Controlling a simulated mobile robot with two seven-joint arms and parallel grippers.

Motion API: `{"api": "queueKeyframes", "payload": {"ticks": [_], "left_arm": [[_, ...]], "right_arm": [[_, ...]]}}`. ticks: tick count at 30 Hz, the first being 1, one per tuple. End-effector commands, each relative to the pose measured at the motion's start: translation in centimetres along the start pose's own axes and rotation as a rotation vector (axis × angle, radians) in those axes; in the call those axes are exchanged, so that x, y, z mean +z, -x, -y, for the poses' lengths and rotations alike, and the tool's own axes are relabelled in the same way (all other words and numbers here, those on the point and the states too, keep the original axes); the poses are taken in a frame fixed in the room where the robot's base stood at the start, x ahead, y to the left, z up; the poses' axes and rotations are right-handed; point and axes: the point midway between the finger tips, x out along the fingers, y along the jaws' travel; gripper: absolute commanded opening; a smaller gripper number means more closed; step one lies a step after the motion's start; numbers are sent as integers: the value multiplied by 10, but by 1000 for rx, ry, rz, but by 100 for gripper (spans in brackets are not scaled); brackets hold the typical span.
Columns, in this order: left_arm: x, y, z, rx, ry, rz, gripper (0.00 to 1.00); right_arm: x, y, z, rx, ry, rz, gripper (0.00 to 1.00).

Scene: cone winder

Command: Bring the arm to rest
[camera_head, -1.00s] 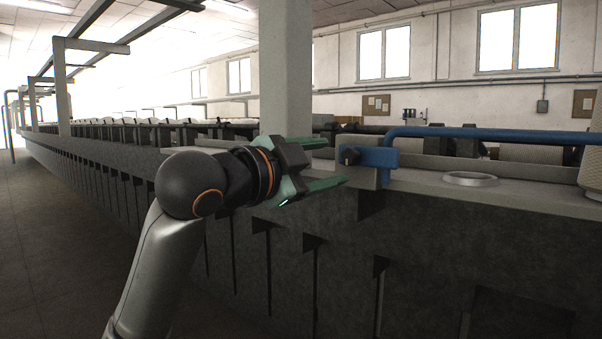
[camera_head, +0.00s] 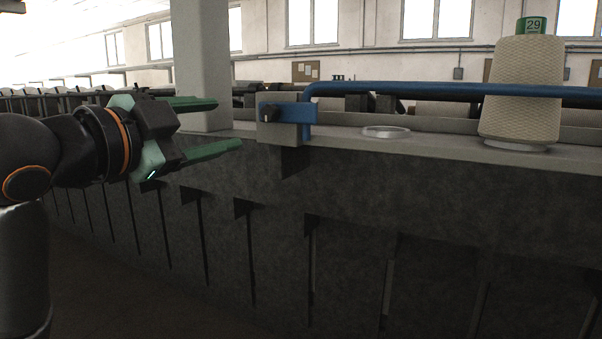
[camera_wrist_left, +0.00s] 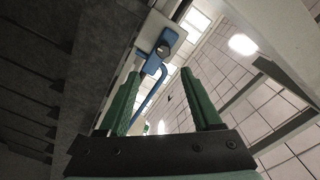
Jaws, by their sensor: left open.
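My left gripper (camera_head: 228,125) reaches in from the left in the head view, with its two green fingers apart and nothing between them. It is in front of the dark machine front (camera_head: 340,205), to the left of a grey block with a blue bracket (camera_head: 290,117) and apart from it. In the left wrist view the open green fingers (camera_wrist_left: 158,90) point towards the blue bracket (camera_wrist_left: 153,63). My right gripper does not show.
A yarn cone with a green top (camera_head: 522,90) stands on the machine ledge at the right. A pale ring (camera_head: 386,132) lies on the ledge. A blue bar (camera_head: 430,91) runs along it. A white column (camera_head: 202,65) stands behind my left gripper.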

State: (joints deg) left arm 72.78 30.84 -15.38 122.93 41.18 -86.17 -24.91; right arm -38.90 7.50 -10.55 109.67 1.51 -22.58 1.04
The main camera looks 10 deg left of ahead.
Motion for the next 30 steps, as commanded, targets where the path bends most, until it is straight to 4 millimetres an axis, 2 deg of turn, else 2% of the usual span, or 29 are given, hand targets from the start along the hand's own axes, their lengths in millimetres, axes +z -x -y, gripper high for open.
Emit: {"api": "queueKeyframes", "payload": {"ticks": [5, 10, 16, 20, 23, 26, 30], "left_arm": [[34, -33, -35, 54, 115, 25, 66], [88, -69, -94, 108, 285, 76, 66], [154, -86, -178, 150, 471, 162, 66], [196, -81, -237, 169, 581, 231, 66], [227, -68, -285, 180, 658, 290, 66], [254, -48, -333, 188, 728, 354, 66], [286, -6, -400, 199, 815, 449, 66]], "right_arm": [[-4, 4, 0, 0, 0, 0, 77], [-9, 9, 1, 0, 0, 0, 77], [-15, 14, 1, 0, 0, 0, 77], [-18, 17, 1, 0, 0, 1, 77], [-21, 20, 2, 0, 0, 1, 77], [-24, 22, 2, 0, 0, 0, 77], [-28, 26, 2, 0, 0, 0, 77]]}}
